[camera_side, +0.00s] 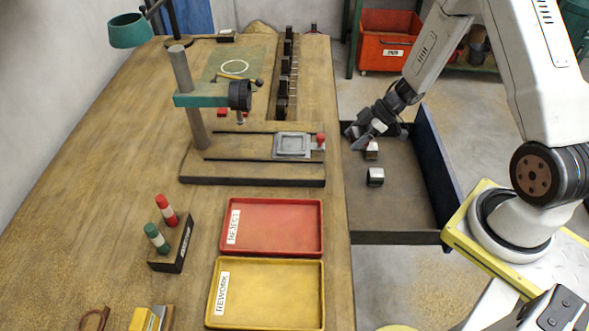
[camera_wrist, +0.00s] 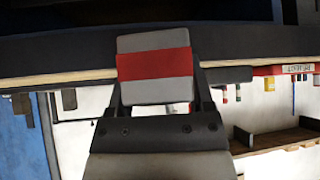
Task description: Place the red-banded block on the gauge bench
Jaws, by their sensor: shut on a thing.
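The red-banded block (camera_wrist: 154,65) is pale grey with a wide red stripe across its middle. In the wrist view it sits between the two fingers of my gripper (camera_wrist: 155,95), which is shut on it. In the side view my gripper (camera_side: 368,136) is over the far end of a dark tray, just right of the wooden bench (camera_side: 120,130). The held block is small and partly hidden there. No label shows which surface is the gauge bench. A row of dark fixtures (camera_side: 283,88) stands at the bench's far right.
The bench carries a drill press (camera_side: 190,100), a red REJECT tray (camera_side: 290,228), a yellow REWORK tray (camera_side: 280,295) and a marker stand (camera_side: 172,245).

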